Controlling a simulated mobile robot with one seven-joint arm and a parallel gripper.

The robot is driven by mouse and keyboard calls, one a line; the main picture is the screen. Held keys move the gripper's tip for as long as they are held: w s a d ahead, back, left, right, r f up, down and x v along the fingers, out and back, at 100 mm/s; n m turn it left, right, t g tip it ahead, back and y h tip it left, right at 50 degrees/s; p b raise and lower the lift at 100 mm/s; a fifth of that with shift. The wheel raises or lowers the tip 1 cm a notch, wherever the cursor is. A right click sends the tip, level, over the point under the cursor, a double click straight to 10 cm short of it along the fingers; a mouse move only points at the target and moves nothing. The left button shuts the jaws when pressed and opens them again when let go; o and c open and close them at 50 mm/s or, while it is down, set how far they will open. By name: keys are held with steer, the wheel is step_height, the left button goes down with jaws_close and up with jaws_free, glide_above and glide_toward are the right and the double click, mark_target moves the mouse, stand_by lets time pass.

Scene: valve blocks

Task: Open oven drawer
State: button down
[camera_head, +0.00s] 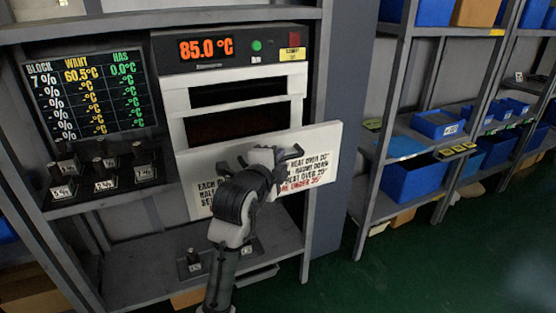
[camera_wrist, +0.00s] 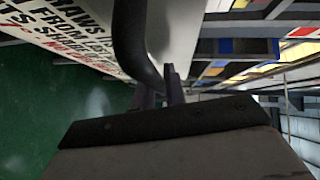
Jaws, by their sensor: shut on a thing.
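The oven (camera_head: 179,137) is a white and dark unit on the shelf rack, with a red 85.0 °C display. Its drawer front (camera_head: 320,152) is a white panel with black and red printed text. The panel stands out from the oven body and overlaps the rack post on the right. My gripper (camera_head: 278,163) is at the panel's middle and covers part of the text. In the wrist view, a curved black drawer handle (camera_wrist: 128,45) runs down to my gripper fingers (camera_wrist: 173,85), which are shut on it. The grip itself is partly hidden.
A screen (camera_head: 85,90) with temperature columns is left of the oven. Several labelled valve blocks (camera_head: 103,170) sit on the shelf below it, and another (camera_head: 194,258) is on the lower shelf. Racks with blue bins (camera_head: 412,175) stand at right. Green floor (camera_head: 430,260) is clear at front right.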

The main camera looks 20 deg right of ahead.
steer(key=c, duration=1.5)
jaws_free()
steer(key=shift+o, duration=0.2)
steer(key=shift+s+a, duration=0.1)
steer(key=b+v, duration=0.3)
steer(key=v, duration=1)
steer(key=shift+s+a, duration=0.2)
steer(key=shift+r, duration=0.1)
